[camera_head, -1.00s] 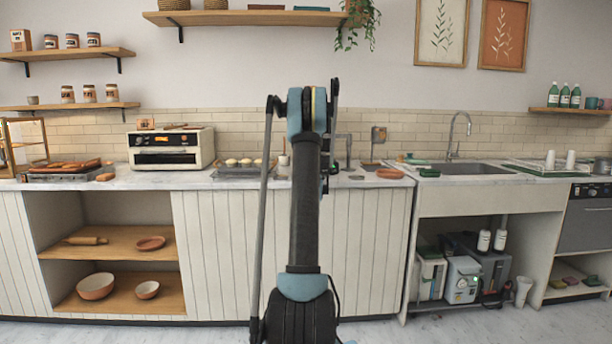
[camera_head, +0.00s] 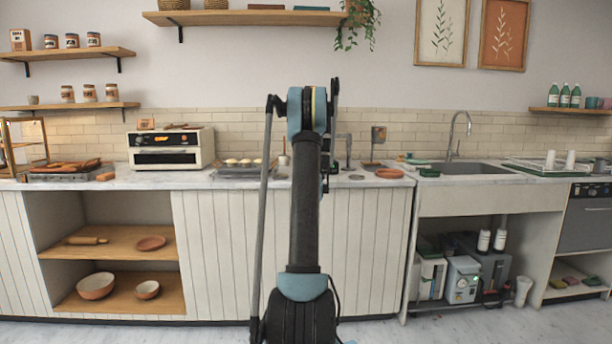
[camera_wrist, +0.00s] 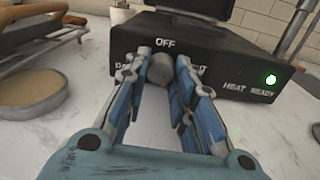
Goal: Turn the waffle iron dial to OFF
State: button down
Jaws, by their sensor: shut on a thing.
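The waffle iron (camera_wrist: 236,58) is a dark box in the wrist view, with a raised dark part behind it. Its grey dial (camera_wrist: 161,70) sits on the front face, just below the word OFF. My gripper (camera_wrist: 160,80) has its blue fingers closed on either side of the dial. The fingers hide part of a label on the left and part of one on the right. I cannot tell where the dial's pointer is. A green light (camera_wrist: 270,80) glows by the words HEAT and READY. In the head view my arm hides the gripper and most of the iron.
In the wrist view, a round pan (camera_wrist: 32,92) with pale contents stands on the counter at left. The marble counter (camera_wrist: 75,140) is clear in front of the iron. In the head view, a white oven (camera_head: 170,148) stands to the left and a sink (camera_head: 470,170) to the right.

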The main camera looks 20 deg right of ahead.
jog(key=n, duration=0.8)
jog(key=shift+a, duration=0.1)
jog(key=n, duration=0.4)
jog(key=shift+r, duration=0.1)
jog(key=n, duration=0.4)
jog(key=shift+a, duration=0.1)
jog(key=n, duration=0.3)
jog(key=shift+g+h, duration=0.3)
jog(key=shift+h, duration=0.1)
jog(key=n, duration=0.9)
jog(key=shift+n, duration=0.4)
jog(key=shift+w, duration=0.1)
jog(key=shift+r, duration=0.1)
